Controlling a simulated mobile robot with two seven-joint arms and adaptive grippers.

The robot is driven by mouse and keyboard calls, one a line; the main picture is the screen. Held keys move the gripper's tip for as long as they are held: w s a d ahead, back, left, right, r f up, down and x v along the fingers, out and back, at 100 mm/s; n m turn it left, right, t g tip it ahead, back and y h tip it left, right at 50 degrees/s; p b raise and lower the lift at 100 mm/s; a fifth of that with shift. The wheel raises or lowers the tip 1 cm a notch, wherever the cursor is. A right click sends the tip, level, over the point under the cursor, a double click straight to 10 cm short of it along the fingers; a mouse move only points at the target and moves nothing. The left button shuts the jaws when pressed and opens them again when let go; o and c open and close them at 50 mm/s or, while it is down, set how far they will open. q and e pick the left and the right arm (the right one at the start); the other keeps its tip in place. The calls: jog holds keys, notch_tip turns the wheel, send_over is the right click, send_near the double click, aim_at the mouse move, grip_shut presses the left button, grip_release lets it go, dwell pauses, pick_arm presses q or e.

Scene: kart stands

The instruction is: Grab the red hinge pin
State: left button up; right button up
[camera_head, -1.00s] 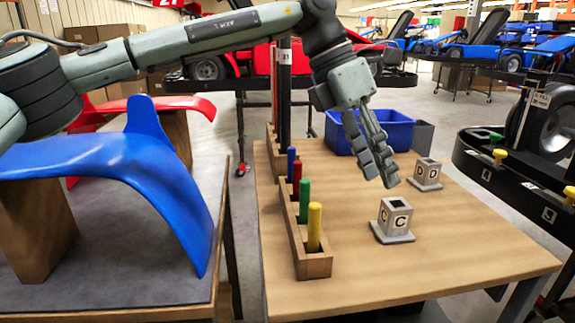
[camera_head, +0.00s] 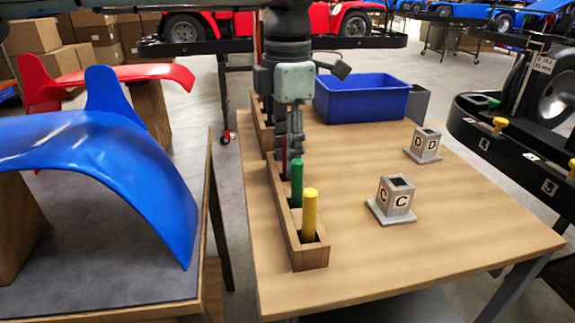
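The wooden pin rack (camera_head: 309,257) stands along the left side of the table. The red hinge pin (camera_head: 284,163) stands upright in it and shows only as a thin strip behind my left gripper. My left gripper (camera_head: 291,152) points straight down over the rack, with its fingers around or just in front of the red pin; I cannot tell whether they touch it or how far apart they are. The green pin (camera_head: 297,184) and yellow pin (camera_head: 309,215) stand upright nearer me. The blue pin is hidden. My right gripper is not in view.
Grey sockets marked C (camera_head: 392,203) and D (camera_head: 424,147) stand on the table (camera_head: 430,250). A blue bin (camera_head: 362,101) is at the back. A blue fender (camera_head: 120,165) lies on the bench at left. The table's front right is clear.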

pick_arm(q)
grip_shut()
dwell(0.5)
jog(key=shift+r, duration=0.45)
jog(key=r, duration=0.3)
jog(key=shift+w+d+r, duration=0.2)
jog(key=shift+w+r, duration=0.05)
jog(key=shift+w, duration=0.05)
jog(key=w+d+r+p, duration=0.1)
jog(key=w+d+r, duration=0.4)
jog(key=w, duration=0.4)
jog(key=shift+w+d+r, duration=0.2)
jog(key=shift+d+r, duration=0.05)
jog(key=shift+r, duration=0.5)
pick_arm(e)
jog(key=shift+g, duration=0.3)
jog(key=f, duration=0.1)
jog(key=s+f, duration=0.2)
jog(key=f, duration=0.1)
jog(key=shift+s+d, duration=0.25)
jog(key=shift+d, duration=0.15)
